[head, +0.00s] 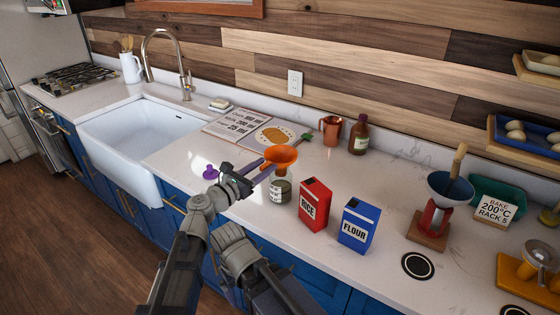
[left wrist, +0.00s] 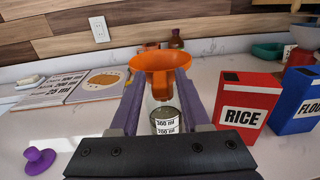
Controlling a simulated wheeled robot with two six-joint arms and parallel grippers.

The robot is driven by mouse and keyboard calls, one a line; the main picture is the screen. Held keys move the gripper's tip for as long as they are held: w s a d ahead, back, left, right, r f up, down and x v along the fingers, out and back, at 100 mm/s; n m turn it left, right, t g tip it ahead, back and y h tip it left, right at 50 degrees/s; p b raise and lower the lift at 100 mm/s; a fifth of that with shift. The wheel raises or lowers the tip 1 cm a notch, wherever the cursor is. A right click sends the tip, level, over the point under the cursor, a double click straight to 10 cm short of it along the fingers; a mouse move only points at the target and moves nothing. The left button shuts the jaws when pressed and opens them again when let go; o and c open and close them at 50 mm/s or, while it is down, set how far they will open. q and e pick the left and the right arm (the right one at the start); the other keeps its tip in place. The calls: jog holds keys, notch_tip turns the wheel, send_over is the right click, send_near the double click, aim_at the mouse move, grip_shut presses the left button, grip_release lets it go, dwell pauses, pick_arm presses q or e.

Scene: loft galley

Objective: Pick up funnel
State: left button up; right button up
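An orange funnel (head: 281,156) stands upright over a glass jar (head: 281,190) on the counter. My left gripper (head: 265,168) reaches in from the left at the funnel's side. In the left wrist view its purple fingers (left wrist: 160,92) are spread on both sides of the spout, with gaps visible. Exact contact with the cone cannot be told. My right gripper is not seen.
A red rice box (head: 314,204) and blue flour box (head: 358,226) stand right of the jar. A purple knobbed object (head: 210,173) lies to the left. Behind are a recipe board (head: 274,135), copper mug (head: 331,130) and brown bottle (head: 359,136). A sink (head: 140,140) is at left.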

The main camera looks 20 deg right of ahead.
pick_arm(q)
grip_shut()
dwell(0.5)
